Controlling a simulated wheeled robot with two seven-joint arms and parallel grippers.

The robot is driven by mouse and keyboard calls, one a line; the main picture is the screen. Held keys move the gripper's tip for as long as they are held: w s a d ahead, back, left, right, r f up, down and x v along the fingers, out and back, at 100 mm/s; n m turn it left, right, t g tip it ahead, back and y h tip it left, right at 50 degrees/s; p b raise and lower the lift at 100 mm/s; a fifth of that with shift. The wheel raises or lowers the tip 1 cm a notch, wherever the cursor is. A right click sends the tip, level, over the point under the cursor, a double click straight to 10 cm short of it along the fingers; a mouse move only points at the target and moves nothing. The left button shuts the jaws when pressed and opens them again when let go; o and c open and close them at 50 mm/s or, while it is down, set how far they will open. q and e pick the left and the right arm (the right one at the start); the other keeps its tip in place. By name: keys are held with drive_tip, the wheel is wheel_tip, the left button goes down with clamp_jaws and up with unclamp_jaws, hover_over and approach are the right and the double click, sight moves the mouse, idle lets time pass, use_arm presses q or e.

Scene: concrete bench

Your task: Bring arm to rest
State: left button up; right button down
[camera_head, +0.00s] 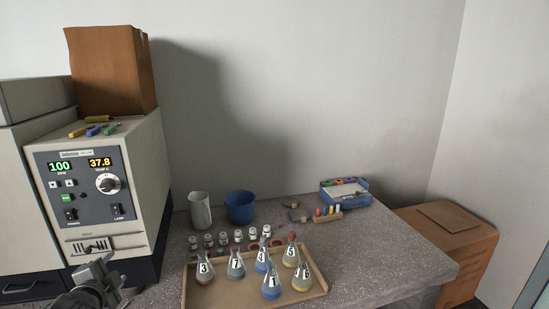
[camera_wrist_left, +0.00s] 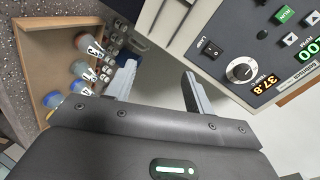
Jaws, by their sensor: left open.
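My left gripper (camera_head: 106,272) is at the lower left of the head view, in front of the machine's lower panel. Its two fingers are apart in the left wrist view (camera_wrist_left: 157,88), with nothing between them. A tray (camera_head: 322,288) with several numbered flasks stands on the bench to the right of the gripper, and the gripper is apart from it. The tray also shows at the left of the left wrist view (camera_wrist_left: 34,62). My right gripper is in neither view.
The incubator-like machine (camera_head: 130,205) with displays 100 and 37.8 stands at left. Several small vials (camera_head: 222,239), a white jug (camera_head: 199,211), a blue cup (camera_head: 239,207) and a blue box (camera_head: 345,191) stand behind the tray. Bare bench (camera_head: 400,255) lies at right.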

use_arm(q)
drive_tip(key=s+d+f+n+g+h, duration=0.1)
drive_tip(key=s+d+f+n+g, duration=0.1)
drive_tip(key=s+d+f, duration=0.5)
drive_tip(key=s+d+f+n+g+h, duration=0.1)
drive_tip(key=s+d+f+n+g, duration=0.15)
drive_tip(key=s+f, duration=0.45)
drive_tip(key=s+d+f+n+g+h, duration=0.1)
drive_tip(key=s+d+f+n+g, duration=0.15)
drive_tip(key=s+d+f, duration=0.4)
drive_tip(key=s+d+f+n+g+h, duration=0.1)
drive_tip(key=s+d+f+n+g, duration=0.15)
drive_tip(key=s, duration=0.65)
wheel_tip(320, 180, down, 27)
drive_tip(key=s+g, duration=0.2)
drive_tip(key=s+a+f+g, duration=0.1)
drive_tip(key=s+a+f, duration=0.1)
drive_tip(key=s+f, duration=1.3)
drive_tip(key=shift+s+a+m, duration=0.3)
drive_tip(key=shift+s+m, duration=0.05)
drive_tip(key=shift+s, duration=0.1)
